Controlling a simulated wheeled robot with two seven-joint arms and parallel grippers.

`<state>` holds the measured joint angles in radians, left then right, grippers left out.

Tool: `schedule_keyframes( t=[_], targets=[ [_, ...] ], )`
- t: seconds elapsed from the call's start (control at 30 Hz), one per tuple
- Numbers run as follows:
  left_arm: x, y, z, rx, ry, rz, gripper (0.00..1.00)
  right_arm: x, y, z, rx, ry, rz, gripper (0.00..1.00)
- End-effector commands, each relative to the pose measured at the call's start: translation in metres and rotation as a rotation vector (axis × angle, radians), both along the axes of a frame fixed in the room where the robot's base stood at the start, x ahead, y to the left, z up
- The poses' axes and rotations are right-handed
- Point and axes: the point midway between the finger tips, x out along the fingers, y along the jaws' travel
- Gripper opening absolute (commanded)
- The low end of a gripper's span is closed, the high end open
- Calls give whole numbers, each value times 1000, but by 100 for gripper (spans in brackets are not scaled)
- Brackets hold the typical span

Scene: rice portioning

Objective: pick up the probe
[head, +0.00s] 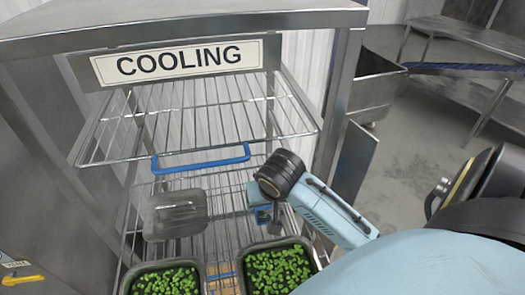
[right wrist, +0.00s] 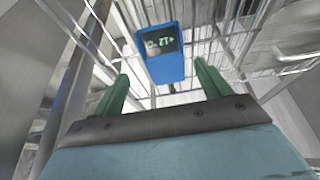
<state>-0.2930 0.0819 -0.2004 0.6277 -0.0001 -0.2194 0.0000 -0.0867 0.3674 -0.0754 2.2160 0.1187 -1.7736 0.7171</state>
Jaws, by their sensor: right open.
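The probe (right wrist: 166,58) is a blue handheld unit with a dark display showing pale digits. In the right wrist view it lies ahead of and between the green fingers of my right gripper (right wrist: 161,72), which are apart. No grip on it shows. In the head view a blue piece of the probe (head: 262,213) shows at the wire rack, beside my right wrist. My arm hides most of my right gripper there. My left gripper is in neither view.
The wire rack (head: 200,118) stands under a COOLING sign (head: 178,62). A blue bar (head: 200,160) crosses it. A metal post (head: 340,95) stands close to my right arm.

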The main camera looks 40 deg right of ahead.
Motion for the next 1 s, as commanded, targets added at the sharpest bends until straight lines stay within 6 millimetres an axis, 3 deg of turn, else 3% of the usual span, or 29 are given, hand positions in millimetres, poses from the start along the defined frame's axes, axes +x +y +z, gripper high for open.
schedule_keyframes(
  t=[0.17,0.5,0.77,1.0],
  targets=[
    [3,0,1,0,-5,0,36,5,-1,-9,0,1,0,76],
    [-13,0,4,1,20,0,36,24,-7,-47,0,2,0,76],
    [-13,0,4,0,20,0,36,25,-8,-50,0,0,0,76],
    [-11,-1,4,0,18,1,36,25,-8,-50,0,0,0,49]
  ],
)
